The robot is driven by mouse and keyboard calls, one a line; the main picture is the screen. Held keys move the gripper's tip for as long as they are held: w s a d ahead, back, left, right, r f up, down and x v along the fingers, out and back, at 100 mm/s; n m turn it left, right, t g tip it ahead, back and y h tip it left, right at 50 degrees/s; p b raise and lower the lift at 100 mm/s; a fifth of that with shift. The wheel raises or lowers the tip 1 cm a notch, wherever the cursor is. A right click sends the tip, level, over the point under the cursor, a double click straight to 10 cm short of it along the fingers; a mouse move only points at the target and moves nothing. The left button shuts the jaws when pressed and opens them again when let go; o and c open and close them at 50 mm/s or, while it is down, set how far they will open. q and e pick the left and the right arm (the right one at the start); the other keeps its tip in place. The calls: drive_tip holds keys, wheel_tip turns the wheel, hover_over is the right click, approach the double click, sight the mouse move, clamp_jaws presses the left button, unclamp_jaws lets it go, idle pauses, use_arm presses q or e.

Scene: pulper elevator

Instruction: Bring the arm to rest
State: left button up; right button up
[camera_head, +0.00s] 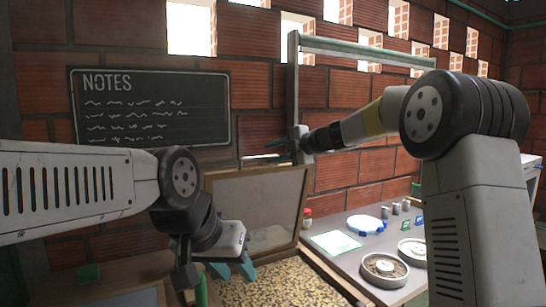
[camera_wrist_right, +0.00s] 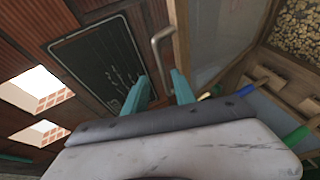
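My right arm comes in from the right in the head view. Its gripper (camera_head: 272,150) is high, in front of the brick wall beside a grey-green post. In the right wrist view the two teal fingers of this gripper (camera_wrist_right: 160,88) stand apart with nothing held. A bent grey metal handle (camera_wrist_right: 156,52) shows between and beyond them; its distance is unclear. My left gripper (camera_head: 236,268) is lower, in front of the wood-framed panel and above the bin of beans. Its teal fingers look apart, and I see nothing between them.
The wood-framed panel (camera_head: 258,205) stands upright behind the beans (camera_head: 275,284). The grey table (camera_head: 335,262) at right carries round dishes (camera_head: 384,269), a white-blue disc (camera_head: 366,224) and small tins. A blackboard (camera_head: 150,108) hangs on the wall.

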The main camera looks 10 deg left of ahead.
drive_tip(key=shift+s+d+r, duration=0.25)
drive_tip(key=shift+s+d, duration=0.05)
drive_tip(key=shift+d, duration=0.25)
drive_tip(key=s+d+r+m+t+h, duration=0.2)
drive_tip(key=d+r+m+t+h, duration=0.45)
drive_tip(key=d+m, duration=0.65)
drive_tip(key=s+d+f+m+h, duration=0.2)
drive_tip(key=s+d+m+h, duration=0.35)
drive_tip(key=d, duration=0.65)
drive_tip(key=s+d+f+m+g, duration=0.25)
drive_tip(key=s+f, duration=0.25)
drive_tip(key=s, duration=0.3)
drive_tip(key=s+d+f+m+g, duration=0.1)
drive_tip(key=s+d+f+m, duration=0.1)
drive_tip(key=s+f+m, duration=0.5)
drive_tip(key=s+a+f+g, duration=0.1)
drive_tip(key=s+f+g, duration=0.1)
drive_tip(key=s+f, duration=0.2)
drive_tip(key=s+a+f+g+y, duration=0.1)
drive_tip(key=s+a+f+g, duration=0.1)
drive_tip(key=s, duration=0.9)
drive_tip(key=shift+a+f+y, duration=0.3)
drive_tip(key=shift+f, duration=0.55)
